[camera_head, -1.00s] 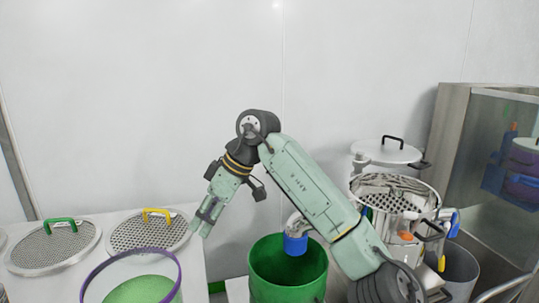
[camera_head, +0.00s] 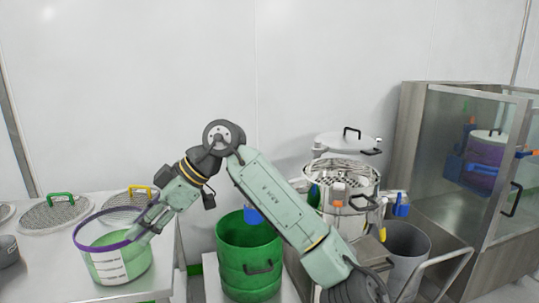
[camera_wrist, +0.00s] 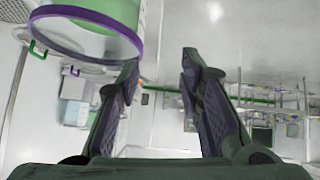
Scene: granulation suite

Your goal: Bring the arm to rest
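My arm is bent in the middle of the head view. My gripper (camera_head: 148,218) points down and left, overlapping the right side of a clear container with a purple rim (camera_head: 78,242) and green contents. I cannot tell whether they touch. In the wrist view, the two dark fingers of my gripper (camera_wrist: 160,60) stand wide apart with nothing between them. The purple-rimmed container (camera_wrist: 92,47) also shows there, at upper left behind the left finger.
Two perforated discs with handles, one green (camera_head: 50,218) and one yellow (camera_head: 122,198), lie on a pale table. A green bucket (camera_head: 248,262) stands below my arm. A steel sieve vessel (camera_head: 345,205), a grey bin (camera_head: 405,250) and a glass-sided cabinet (camera_head: 445,165) stand to the right.

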